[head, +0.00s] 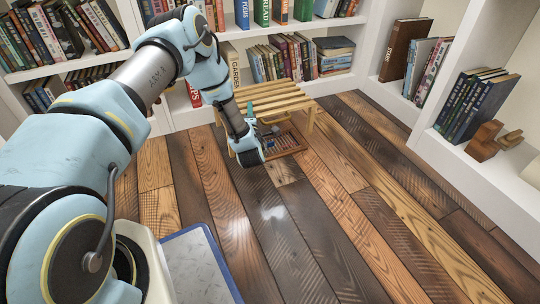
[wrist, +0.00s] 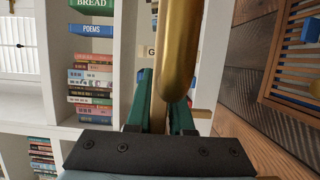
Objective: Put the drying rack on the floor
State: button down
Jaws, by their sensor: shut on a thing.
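The drying rack appears to be the light wooden slatted piece with legs (head: 275,96), in front of the back bookshelf in the head view. My gripper (head: 250,118) is at its near left side. The rack looks level and upright. I cannot tell whether its legs touch the plank floor (head: 300,225); my arm hides part of its left side.
A brown slatted frame (head: 297,148) with small coloured pieces lies on the floor under the rack; it also shows in the wrist view (wrist: 268,88). White bookshelves (head: 345,82) line the back and right. The floor in front and to the right is clear.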

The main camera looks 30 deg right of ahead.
jog(key=shift+s+d+f, duration=0.1)
jog(key=shift+d+f, duration=0.1)
jog(key=shift+f, duration=0.25)
notch_tip(320, 180, down, 9)
jog(key=b, duration=0.5)
jog(key=shift+f, duration=0.2)
jog(key=shift+f+b, duration=0.15)
jog(key=shift+b, duration=0.15)
jog(key=c, duration=0.8)
grip_release()
jog(key=shift+f, duration=0.1)
